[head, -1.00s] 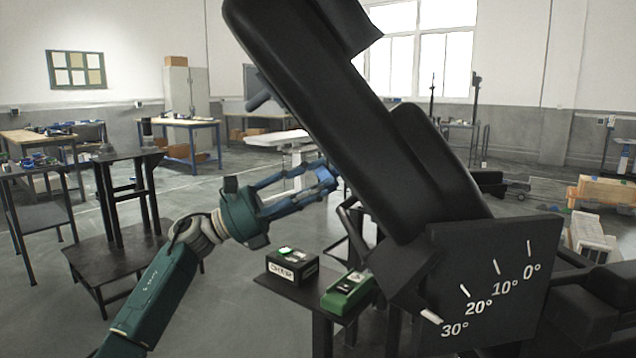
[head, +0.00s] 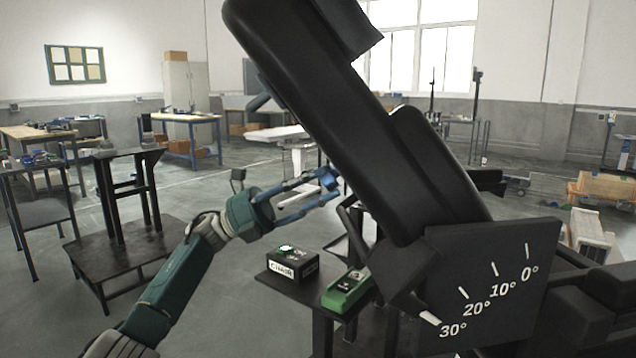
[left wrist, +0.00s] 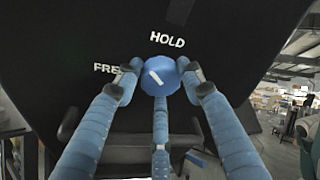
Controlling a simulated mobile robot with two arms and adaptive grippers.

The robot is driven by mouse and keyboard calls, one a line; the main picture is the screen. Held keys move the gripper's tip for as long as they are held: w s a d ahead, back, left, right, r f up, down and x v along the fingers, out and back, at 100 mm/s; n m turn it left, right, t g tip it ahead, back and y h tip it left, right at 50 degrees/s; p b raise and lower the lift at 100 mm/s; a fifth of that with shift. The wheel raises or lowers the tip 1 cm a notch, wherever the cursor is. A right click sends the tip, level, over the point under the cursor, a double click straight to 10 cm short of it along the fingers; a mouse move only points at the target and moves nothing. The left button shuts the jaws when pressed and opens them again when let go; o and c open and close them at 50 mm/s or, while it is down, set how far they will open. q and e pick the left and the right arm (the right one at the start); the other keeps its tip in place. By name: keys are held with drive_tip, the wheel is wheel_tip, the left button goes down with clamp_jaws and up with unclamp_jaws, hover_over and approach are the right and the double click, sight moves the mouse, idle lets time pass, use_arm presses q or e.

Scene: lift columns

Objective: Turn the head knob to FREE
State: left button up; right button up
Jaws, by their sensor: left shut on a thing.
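The head knob (left wrist: 160,76) is blue and round with a white pointer line, on a black panel (left wrist: 80,35) in the left wrist view. The white word HOLD (left wrist: 167,39) is above it and FREE (left wrist: 106,69) is to its left, partly covered by a finger. The pointer line slants to the upper left, between the two words. My left gripper (head: 328,184) is at the underside of the tilted black padded rest in the head view. Its blue fingers are closed around the knob. My right gripper is not in view.
The black padded rest (head: 345,120) leans over my left gripper. Below stand a small black box with a green top (head: 293,262) and a green device (head: 347,290). A black plate with an angle scale (head: 495,275) is at the right.

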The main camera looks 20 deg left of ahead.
use_arm(q)
drive_tip(key=shift+d+f+n+g+h+b, duration=0.15)
drive_tip(key=shift+n+g+h+b, duration=0.3)
drive_tip(key=shift+n, duration=1.2)
drive_tip(key=shift+d+f+n+g+h+b, duration=0.15)
drive_tip(key=shift+n+h+b, duration=0.35)
drive_tip(key=shift+n, duration=1.1)
drive_tip(key=shift+f+n+g+h+b, duration=0.2)
drive_tip(key=shift+n+g+h+b, duration=0.3)
drive_tip(key=shift+n, duration=1.15)
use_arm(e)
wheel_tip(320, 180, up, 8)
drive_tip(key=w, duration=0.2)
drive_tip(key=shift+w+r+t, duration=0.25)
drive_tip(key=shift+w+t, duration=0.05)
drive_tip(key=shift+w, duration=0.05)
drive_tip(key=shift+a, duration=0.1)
use_arm(q)
drive_tip(key=o, duration=1.1)
drive_tip(key=shift+c, duration=0.2)
drive_tip(key=shift+o, duration=0.3)
drive_tip(key=shift+a+r, duration=0.1)
drive_tip(key=shift+r, duration=0.05)
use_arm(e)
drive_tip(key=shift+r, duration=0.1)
use_arm(q)
drive_tip(key=shift+r, duration=0.15)
